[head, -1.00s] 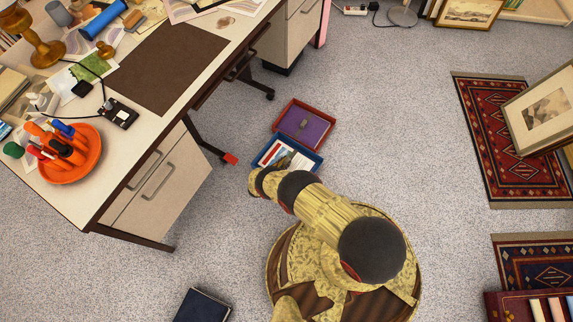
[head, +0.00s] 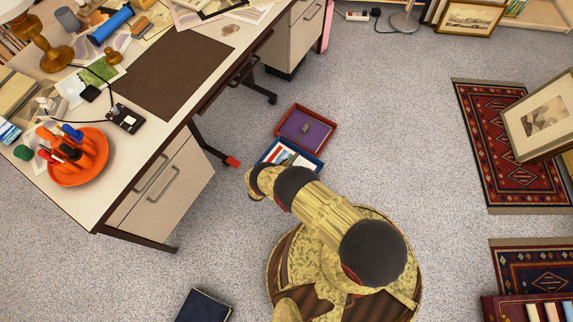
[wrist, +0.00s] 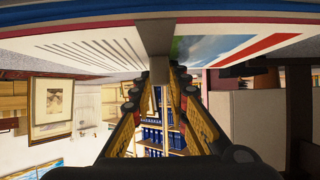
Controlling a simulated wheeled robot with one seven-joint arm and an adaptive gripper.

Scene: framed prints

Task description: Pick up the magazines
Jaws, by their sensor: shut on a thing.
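The magazines (head: 276,155) lie in a blue tray (head: 321,164) on the floor, partly hidden by my arm in the head view. In the wrist view they fill the upper part as a white page with grey lines (wrist: 85,48) and a cover with a blue-green picture and red stripe (wrist: 240,42). A grey upright piece (wrist: 153,35) stands between these two parts. My gripper (wrist: 158,72) is shut on this grey piece, close to the magazines. Whether they are clear of the tray cannot be told. The head view hides my fingers behind the arm.
A red tray (head: 327,148) with a purple item (head: 306,132) touches or nearly touches the blue tray. A desk (head: 165,195) stands to the left. A dark blue book (head: 203,307) lies near the front. Rugs (head: 510,150) and a framed print (head: 543,115) are right. Open carpet lies between.

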